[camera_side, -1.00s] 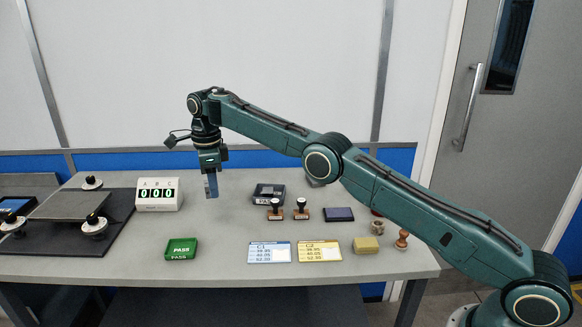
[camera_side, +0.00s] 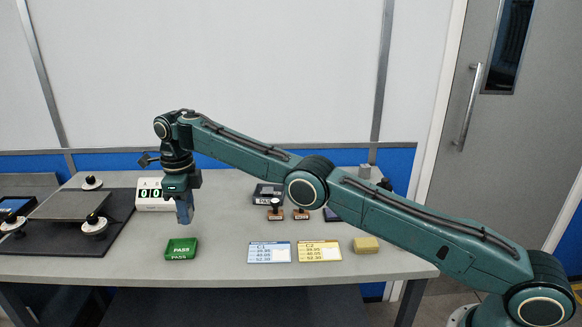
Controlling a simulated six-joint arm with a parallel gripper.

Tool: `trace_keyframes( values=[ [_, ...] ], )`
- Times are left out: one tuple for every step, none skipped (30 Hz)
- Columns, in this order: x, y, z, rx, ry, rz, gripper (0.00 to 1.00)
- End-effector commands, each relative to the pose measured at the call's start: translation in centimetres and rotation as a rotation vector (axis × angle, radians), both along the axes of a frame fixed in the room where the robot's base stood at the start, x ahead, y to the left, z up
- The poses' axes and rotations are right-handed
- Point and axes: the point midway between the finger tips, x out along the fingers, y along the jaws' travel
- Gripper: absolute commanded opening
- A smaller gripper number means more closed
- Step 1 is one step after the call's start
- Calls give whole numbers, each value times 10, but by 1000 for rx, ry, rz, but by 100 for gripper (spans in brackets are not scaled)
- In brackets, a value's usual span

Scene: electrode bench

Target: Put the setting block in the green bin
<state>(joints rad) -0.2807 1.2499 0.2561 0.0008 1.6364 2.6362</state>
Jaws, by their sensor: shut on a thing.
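The green bin (camera_side: 180,254), marked PASS, sits near the front edge of the table at left of centre. My gripper (camera_side: 185,218) points down above and just behind it. It is shut on a small blue-grey block, which I take to be the setting block (camera_side: 184,208). The block hangs above the table, clear of the bin. Its exact outline is hard to tell from the fingers at this size.
A counter with lit digits (camera_side: 151,195) stands behind my gripper, partly hidden by it. A dark mat (camera_side: 110,237) with a metal plate lies at left. Blue (camera_side: 269,253) and yellow (camera_side: 319,252) cards, a yellow block (camera_side: 366,245) and stamps (camera_side: 276,210) lie to the right.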

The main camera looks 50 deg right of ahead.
Motion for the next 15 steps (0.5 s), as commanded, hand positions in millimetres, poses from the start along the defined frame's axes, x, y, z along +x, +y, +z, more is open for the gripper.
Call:
trace_keyframes(
  values=[
    [0, 0, -1, 0, -1, 0, 0],
    [0, 0, -3, 0, -1, 0, 0],
    [0, 0, -5, 1, -1, 1, 0],
    [0, 0, -7, 0, -1, 1, 0],
    [0, 0, -9, 0, 0, 1, 0],
    [0, 0, -12, 0, -1, 1, 0],
    [0, 0, -14, 0, 0, 1, 0],
    [0, 0, -15, 1, -1, 1, 0],
    [-1, 0, -18, 0, -1, 1, 0],
    [-1, 0, -19, 0, -1, 1, 0],
    [-1, 0, -24, -1, 1, 1, 0],
    [-1, 0, -28, 0, 0, 1, 0],
    [-1, 0, -30, 0, 0, 1, 0],
    [-1, 0, -33, 0, 0, 1, 0],
    [0, 0, -34, 1, -2, 1, 0]
  ],
)
